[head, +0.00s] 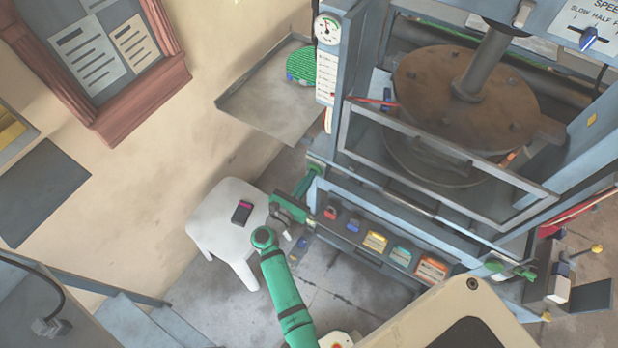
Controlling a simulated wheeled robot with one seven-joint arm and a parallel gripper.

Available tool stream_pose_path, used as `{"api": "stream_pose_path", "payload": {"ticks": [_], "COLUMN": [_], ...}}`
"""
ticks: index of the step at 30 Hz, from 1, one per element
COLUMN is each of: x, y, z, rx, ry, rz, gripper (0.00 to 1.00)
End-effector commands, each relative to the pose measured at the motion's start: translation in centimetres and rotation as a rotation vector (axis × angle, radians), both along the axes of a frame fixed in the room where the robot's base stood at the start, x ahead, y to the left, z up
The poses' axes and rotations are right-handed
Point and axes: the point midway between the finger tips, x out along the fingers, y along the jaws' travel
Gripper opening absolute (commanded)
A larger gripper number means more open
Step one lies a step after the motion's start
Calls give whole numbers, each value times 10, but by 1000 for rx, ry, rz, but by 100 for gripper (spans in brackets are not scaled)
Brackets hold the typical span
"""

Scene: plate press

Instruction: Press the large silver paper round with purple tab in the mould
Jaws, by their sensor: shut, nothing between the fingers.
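The press (336,110) stands at the upper right. Its large brown round plate (430,75) hangs on a thick shaft. The mould (425,172) seems to be the round grey form below that plate, partly hidden by the plate and the front guard frame. I cannot make out a silver paper round or a purple tab. My green arm reaches up from the bottom middle. My gripper (280,210) appears to be beside the white stool, left of the press's front panel. It is shut and holds nothing.
The white stool (222,228) bears a small dark device (242,212). A grey side tray (262,108) holds green striped rounds (301,66). A grey guard frame (440,150) crosses the opening. Bare floor (345,285) lies below.

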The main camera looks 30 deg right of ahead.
Motion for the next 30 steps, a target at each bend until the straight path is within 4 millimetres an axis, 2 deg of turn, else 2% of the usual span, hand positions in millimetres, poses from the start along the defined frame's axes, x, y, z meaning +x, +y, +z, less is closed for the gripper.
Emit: {"api": "stream_pose_path", "payload": {"ticks": [1, 21, 26, 30], "x": [3, 3, -1, -10], "y": [-9, -9, 0, 21], "z": [3, 3, 3, 2], "rx": [7, 7, 6, 3], "ry": [-10, -9, -7, -6], "rz": [-6, -6, -7, -9], "gripper": [0, 0, 0, 0]}}
